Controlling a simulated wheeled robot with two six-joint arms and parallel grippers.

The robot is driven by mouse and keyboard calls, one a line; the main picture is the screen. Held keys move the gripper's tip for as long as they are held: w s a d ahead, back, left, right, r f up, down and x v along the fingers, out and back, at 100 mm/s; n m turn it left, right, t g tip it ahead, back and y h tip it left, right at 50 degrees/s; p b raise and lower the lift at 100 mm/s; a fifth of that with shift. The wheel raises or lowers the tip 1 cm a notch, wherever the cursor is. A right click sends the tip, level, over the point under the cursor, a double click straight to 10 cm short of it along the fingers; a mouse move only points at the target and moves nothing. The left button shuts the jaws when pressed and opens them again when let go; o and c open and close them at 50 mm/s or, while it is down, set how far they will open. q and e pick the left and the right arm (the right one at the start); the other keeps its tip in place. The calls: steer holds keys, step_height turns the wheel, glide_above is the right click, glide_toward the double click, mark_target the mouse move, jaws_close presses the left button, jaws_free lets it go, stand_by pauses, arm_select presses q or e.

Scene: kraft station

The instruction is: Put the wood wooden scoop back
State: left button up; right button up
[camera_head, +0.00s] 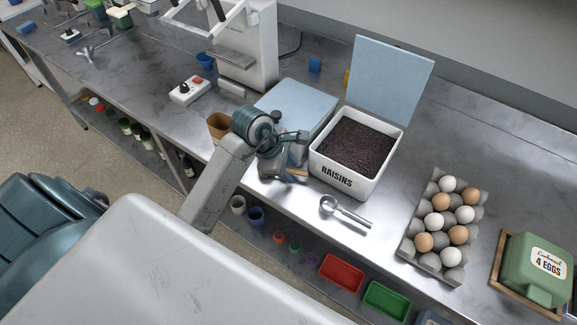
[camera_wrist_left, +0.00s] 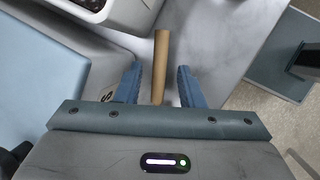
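The wooden scoop shows only as a light-brown handle (camera_wrist_left: 162,50) in the left wrist view. In the head view a small bit of the handle (camera_head: 298,172) shows beside my left gripper (camera_head: 289,178). The scoop's head is hidden. My left gripper, also in the left wrist view (camera_wrist_left: 158,78), is open. The handle lies between its two blue fingers, with a gap on each side. The white bin marked RAISINS (camera_head: 335,176), full of dark raisins, stands just right of the gripper with its blue lid (camera_head: 392,80) raised. My right gripper is not in view.
A bin with a shut pale-blue lid (camera_head: 297,98) stands behind my left gripper. A metal scoop (camera_head: 345,211) lies in front of the raisins bin. The counter's front edge runs close by.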

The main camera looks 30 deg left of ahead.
arm_select(q)
steer(key=shift+r, duration=0.1)
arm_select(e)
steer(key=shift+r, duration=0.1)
